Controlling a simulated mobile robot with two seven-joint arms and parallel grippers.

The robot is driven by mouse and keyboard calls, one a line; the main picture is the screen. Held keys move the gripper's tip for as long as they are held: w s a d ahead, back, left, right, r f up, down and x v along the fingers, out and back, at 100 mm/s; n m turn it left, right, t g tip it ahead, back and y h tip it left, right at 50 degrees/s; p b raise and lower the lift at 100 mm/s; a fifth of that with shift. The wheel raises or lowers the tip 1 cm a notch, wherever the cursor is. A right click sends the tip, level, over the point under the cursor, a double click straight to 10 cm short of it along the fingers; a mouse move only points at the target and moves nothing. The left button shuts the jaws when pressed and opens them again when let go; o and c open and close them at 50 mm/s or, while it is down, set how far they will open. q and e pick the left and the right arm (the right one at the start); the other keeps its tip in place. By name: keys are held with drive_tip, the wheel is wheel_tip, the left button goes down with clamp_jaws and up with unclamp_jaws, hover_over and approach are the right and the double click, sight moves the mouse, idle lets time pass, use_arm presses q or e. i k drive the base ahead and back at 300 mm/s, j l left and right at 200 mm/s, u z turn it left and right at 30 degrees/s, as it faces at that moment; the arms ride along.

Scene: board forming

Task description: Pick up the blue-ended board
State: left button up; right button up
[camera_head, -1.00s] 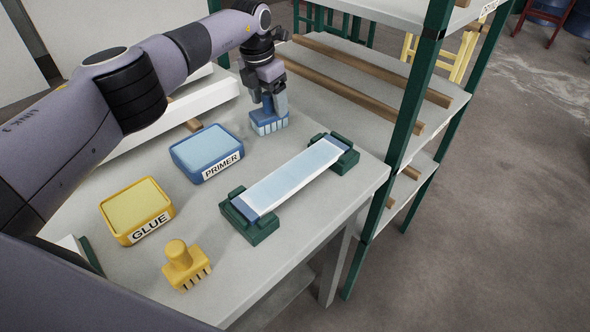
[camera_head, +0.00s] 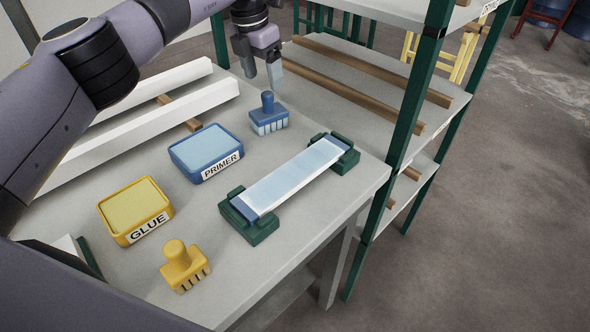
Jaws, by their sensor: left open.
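The blue-ended board (camera_head: 292,178) lies across two dark green holders, one at each end, near the right edge of the table. Its top is pale blue-white and its ends are blue. My left gripper (camera_head: 262,76) is open and empty, above and behind the blue brush (camera_head: 268,115). It is apart from the brush and well behind the board. The blue brush stands upright on the table. My right gripper does not show.
The blue PRIMER tray (camera_head: 206,152), yellow GLUE tray (camera_head: 136,210) and yellow brush (camera_head: 182,266) stand left of the board. White boards (camera_head: 160,125) lie at the back left. A green-posted shelf (camera_head: 412,110) stands behind on the right.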

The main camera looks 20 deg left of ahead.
sight(259, 198)
drive_tip(key=k+l, duration=0.3)
drive_tip(key=k, duration=0.15)
drive_tip(key=k+l, duration=0.25)
drive_tip(key=k, duration=0.2)
